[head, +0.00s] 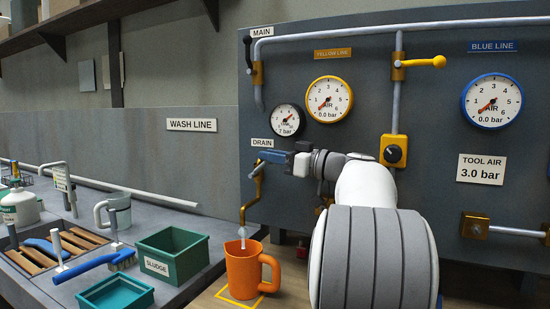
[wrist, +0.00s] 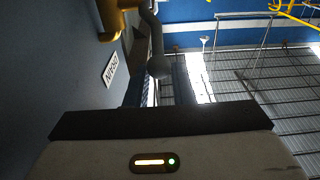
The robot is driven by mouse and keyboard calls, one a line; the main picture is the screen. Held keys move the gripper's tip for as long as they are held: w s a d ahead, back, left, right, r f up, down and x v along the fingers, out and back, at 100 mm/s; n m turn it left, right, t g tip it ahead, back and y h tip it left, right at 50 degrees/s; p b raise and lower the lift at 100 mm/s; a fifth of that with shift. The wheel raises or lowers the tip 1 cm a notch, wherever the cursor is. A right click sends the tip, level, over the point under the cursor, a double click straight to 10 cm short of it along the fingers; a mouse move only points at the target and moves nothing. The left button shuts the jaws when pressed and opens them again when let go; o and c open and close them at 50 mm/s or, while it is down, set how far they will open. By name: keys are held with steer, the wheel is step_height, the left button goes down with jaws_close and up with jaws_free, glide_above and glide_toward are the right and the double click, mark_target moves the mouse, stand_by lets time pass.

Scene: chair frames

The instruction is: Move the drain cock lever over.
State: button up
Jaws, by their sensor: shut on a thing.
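The drain cock is a brass pipe (head: 257,184) with a downturned spout, on the dark panel under the DRAIN label (head: 262,143). The jaws and my wrist hide much of the lever. An orange mug (head: 242,272) stands upright under the spout, and a pale streak shows between spout and mug. In the wrist view the DRAIN label (wrist: 110,69) is close by, and the dark gripper body covers the lower part.
Gauges, a yellow-handled valve (head: 425,62) and a yellow knob box (head: 393,151) are on the panel. A green SLUDGE bin (head: 172,255) stands left of the mug. The air left of the cock looks clear.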

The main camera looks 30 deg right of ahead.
steer(key=shift+w+a+r, duration=0.3)
steer(key=shift+w+r, duration=0.2)
steer(key=shift+r, duration=0.05)
steer(key=shift+c, duration=0.2)
steer(key=shift+w+a+r, duration=0.1)
steer(key=shift+w+a, duration=0.05)
steer(key=shift+w, duration=0.05)
jaws_close()
steer(key=shift+w+a+r, duration=0.4)
steer(key=shift+w+r, duration=0.2)
steer(key=shift+w, duration=0.15)
steer(key=shift+r, duration=0.25)
steer(key=shift+c, duration=0.6)
jaws_free()
